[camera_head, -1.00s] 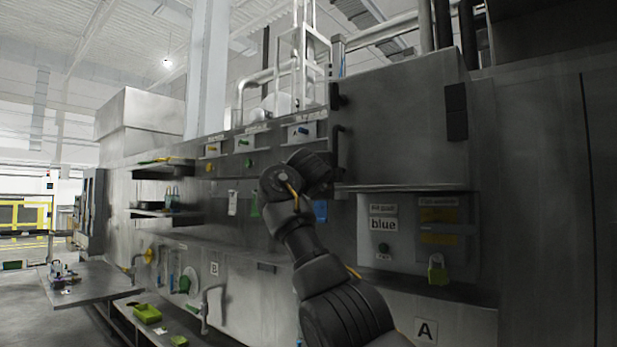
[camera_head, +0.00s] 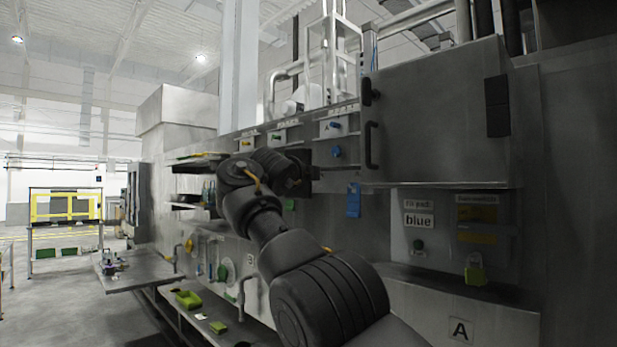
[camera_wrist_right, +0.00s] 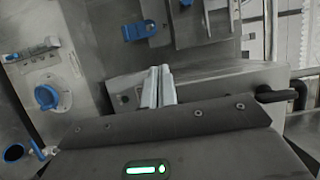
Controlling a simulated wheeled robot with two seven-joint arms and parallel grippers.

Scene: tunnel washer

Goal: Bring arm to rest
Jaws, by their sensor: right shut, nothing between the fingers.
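My right arm (camera_head: 268,225) reaches in from the bottom right of the head view, bent up in front of the washer's panel. Its dark wrist end (camera_head: 290,172) is beside the closed grey cabinet box, and the fingers are hard to make out there. In the right wrist view my right gripper (camera_wrist_right: 158,84) has its two pale fingers together with nothing between them. The fingers point toward the grey metal panel. My left gripper is not in view.
The grey cabinet box (camera_head: 440,125) with a black handle (camera_head: 371,146) stands close right of the wrist. A blue knob (camera_wrist_right: 46,97) shows in the wrist view. A side table (camera_head: 140,274) juts out at left, with open floor beyond.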

